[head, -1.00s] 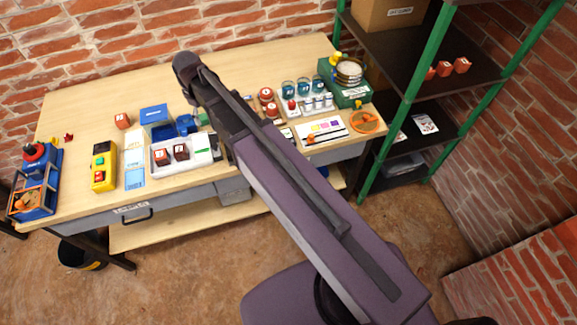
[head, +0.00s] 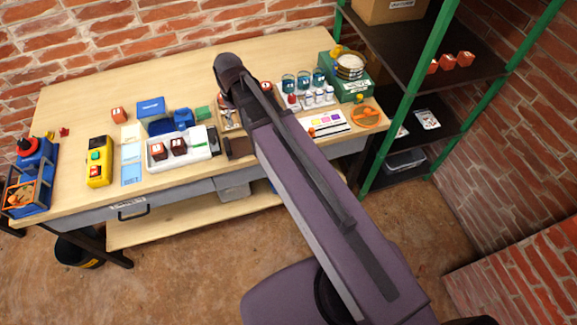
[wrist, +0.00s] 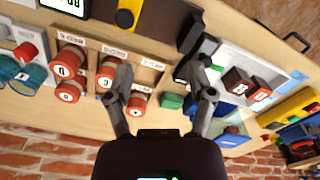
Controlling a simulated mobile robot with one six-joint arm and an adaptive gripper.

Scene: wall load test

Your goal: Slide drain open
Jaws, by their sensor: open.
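No part labelled as the drain is readable, so I cannot tell which one it is. A green box (head: 345,88) with a round sieve (head: 349,67) and a yellow knob (head: 359,98) stands at the right end of the bench. In the head view my arm hides the fingers.
A white tray (head: 200,151) holds two dark red blocks. A yellow button box (head: 98,168) and a blue stand (head: 40,180) are at left. Several jars and bottles (head: 309,98) stand at right. A green-posted shelf (head: 408,110) borders the bench. The back-left tabletop is clear.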

